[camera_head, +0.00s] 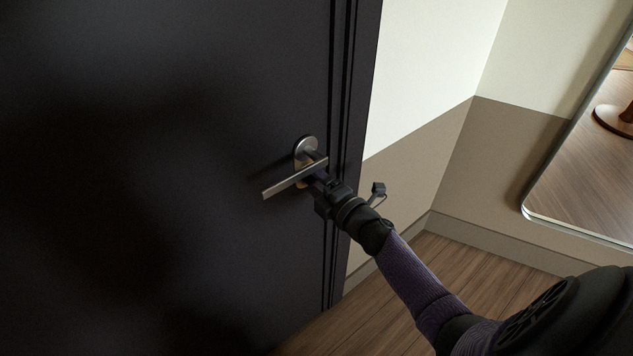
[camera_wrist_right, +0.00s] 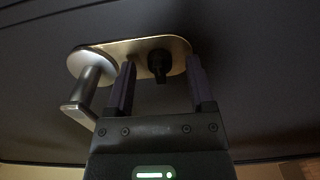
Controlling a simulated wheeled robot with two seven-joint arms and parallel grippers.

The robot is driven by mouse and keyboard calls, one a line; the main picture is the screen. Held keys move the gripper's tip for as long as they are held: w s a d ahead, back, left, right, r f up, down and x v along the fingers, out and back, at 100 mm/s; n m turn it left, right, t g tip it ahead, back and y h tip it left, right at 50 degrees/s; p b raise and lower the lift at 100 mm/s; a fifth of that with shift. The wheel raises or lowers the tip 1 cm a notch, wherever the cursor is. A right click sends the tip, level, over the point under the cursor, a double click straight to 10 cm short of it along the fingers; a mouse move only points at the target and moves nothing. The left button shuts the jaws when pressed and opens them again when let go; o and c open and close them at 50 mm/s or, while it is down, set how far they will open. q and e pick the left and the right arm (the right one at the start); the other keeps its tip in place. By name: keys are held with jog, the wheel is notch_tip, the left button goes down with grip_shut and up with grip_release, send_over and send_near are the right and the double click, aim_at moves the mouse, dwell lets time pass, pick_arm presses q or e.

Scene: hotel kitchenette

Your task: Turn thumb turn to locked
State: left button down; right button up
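The thumb turn (camera_wrist_right: 158,66) is a small dark knob on an oblong metal plate (camera_wrist_right: 118,50) in the right wrist view. A lever handle (camera_head: 292,180) sticks out from the same plate on the dark door (camera_head: 170,150); it also shows at the left of the right wrist view (camera_wrist_right: 88,88). My right gripper (camera_wrist_right: 160,72) is open, its two fingers apart on either side of the thumb turn; I cannot tell whether they touch it. In the head view my right gripper (camera_head: 314,174) is just below the handle and hides the thumb turn. My left gripper is not in view.
The door frame (camera_head: 352,130) runs close to the right of the handle. A wall (camera_head: 415,170) with a skirting board and a mirror (camera_head: 575,165) are at the right. Bare wooden floor (camera_head: 345,325) shows at the bottom.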

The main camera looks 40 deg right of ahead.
jog(key=shift+s, duration=0.2)
pick_arm(q)
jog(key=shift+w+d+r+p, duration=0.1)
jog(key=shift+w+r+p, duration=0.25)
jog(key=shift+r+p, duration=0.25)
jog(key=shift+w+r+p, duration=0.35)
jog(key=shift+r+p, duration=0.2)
jog(key=shift+p, duration=0.05)
pick_arm(e)
jog(key=s, duration=0.9)
jog(key=shift+s+d, duration=0.25)
jog(key=shift+d, duration=0.15)
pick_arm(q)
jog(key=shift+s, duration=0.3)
